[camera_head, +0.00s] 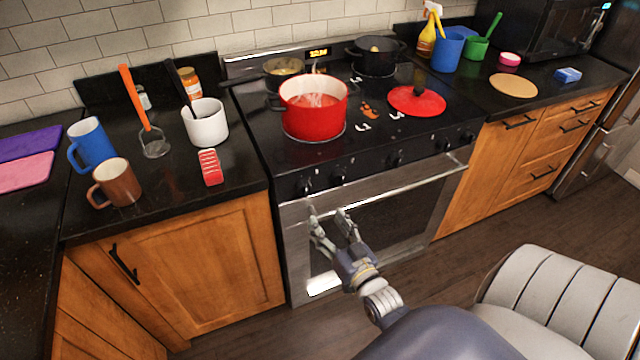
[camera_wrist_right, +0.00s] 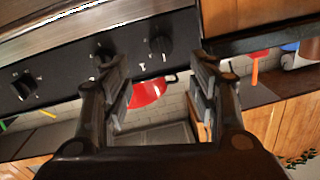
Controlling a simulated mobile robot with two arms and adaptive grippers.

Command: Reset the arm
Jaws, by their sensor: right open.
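My right gripper (camera_head: 332,226) is open and empty in the head view, in front of the oven door (camera_head: 400,205) and below the stove's knob panel. In the right wrist view its two fingers (camera_wrist_right: 160,85) stand apart with nothing between them in grip. The arm reaches in from the lower right of the head view. My left gripper is in neither view.
A red pot (camera_head: 314,112) stands on the stove, with a red lid (camera_head: 416,100) to its right. Mugs, a white crock (camera_head: 205,124) and utensils stand on the left counter. A grey padded seat (camera_head: 555,300) is at lower right. Floor shows between the seat and cabinets.

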